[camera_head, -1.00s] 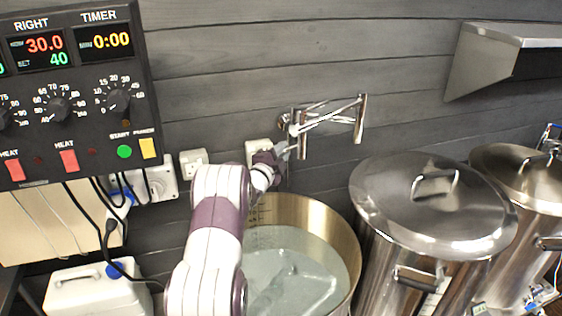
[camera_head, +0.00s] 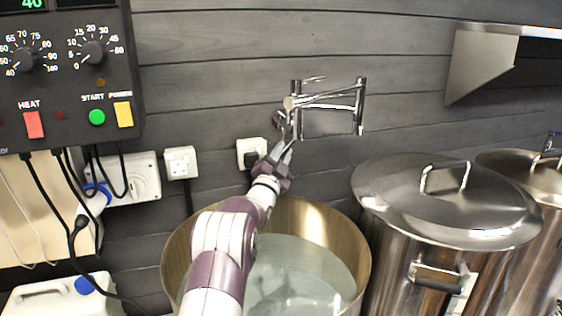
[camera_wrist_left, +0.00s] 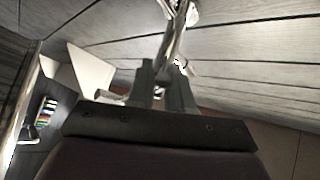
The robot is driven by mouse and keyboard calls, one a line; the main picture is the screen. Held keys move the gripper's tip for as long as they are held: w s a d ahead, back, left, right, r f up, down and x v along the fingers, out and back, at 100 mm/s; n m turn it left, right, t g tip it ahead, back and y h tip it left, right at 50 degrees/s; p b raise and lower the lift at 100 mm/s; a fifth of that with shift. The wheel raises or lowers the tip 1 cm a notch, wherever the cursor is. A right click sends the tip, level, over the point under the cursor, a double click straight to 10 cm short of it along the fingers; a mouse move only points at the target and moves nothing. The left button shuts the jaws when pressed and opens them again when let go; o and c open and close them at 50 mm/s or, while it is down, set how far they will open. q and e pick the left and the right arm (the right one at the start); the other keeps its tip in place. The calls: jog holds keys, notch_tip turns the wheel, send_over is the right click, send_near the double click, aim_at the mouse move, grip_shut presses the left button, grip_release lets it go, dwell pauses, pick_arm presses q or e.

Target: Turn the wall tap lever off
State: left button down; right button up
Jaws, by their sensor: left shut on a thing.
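The chrome wall tap (camera_head: 328,104) is on the dark plank wall above an open pot. Its jointed arm reaches right and ends in a short downward spout. My left gripper (camera_head: 285,150) is just below the tap's wall end, its fingers pointing up. It is shut on the tap lever (camera_head: 284,124), a slim chrome piece hanging at that end. In the left wrist view my left gripper (camera_wrist_left: 167,75) has the chrome lever (camera_wrist_left: 171,45) between its fingers. The fingers hide the lever's lower end. My right gripper is not in view.
The open steel pot (camera_head: 362,262) below holds clear liquid. A lidded steel pot (camera_head: 445,205) stands to its right. A control panel (camera_head: 68,120) hangs at left, with sockets (camera_head: 180,162) beside it. A metal shelf (camera_head: 480,65) is at upper right.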

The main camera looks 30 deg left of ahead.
pick_arm(q)
jog(key=shift+f, duration=0.15)
jog(key=c, duration=1.2)
grip_release()
jog(key=shift+o, duration=0.2)
jog(key=shift+s, duration=0.25)
jog(key=b+v, duration=0.3)
jog(key=v, duration=0.9)
jog(key=shift+s+b, duration=0.15)
jog(key=shift+b, duration=0.15)
jog(key=shift+d, duration=0.1)
